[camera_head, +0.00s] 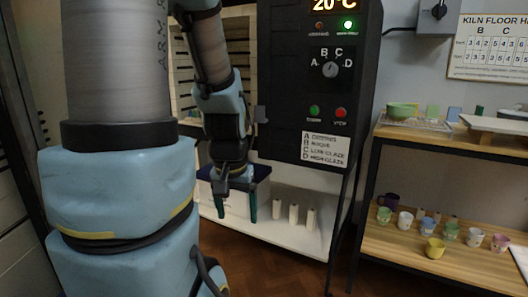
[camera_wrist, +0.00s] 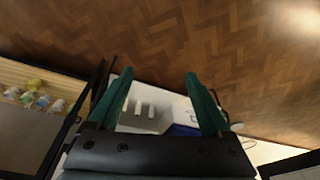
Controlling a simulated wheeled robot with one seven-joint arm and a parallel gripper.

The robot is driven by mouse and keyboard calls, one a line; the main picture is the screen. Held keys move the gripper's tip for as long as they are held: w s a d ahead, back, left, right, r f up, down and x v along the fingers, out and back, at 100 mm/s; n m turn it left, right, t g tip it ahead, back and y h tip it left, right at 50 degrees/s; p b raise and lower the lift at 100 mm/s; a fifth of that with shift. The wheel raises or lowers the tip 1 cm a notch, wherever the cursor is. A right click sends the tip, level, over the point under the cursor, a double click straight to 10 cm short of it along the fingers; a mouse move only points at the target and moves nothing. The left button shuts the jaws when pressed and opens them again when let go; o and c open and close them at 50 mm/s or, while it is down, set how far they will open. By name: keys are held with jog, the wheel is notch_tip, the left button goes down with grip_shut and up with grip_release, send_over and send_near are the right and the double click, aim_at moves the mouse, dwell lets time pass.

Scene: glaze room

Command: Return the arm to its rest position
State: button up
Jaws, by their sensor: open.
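My gripper (camera_head: 236,207) hangs in front of the kiln with its fingers pointing down. In the wrist view its two green fingers (camera_wrist: 155,90) stand wide apart with nothing between them. My blue and grey arm fills the left of the head view, with its forearm reaching down to the gripper. Part of the kiln is hidden behind the arm.
The dark kiln control panel (camera_head: 325,75) reads 20°C with a green light lit. White cylinders (camera_head: 293,214) stand on a low white shelf (camera_head: 265,228). Wooden floor (camera_head: 290,270) is clear.

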notch_tip(320, 180, up, 16)
jog(key=s+n+p, duration=0.1)
jog(key=s+p, duration=0.1)
jog(key=p, duration=1.4)
jog(key=shift+a+g, duration=0.3)
jog(key=shift+g, duration=0.1)
jog(key=shift+f, duration=0.15)
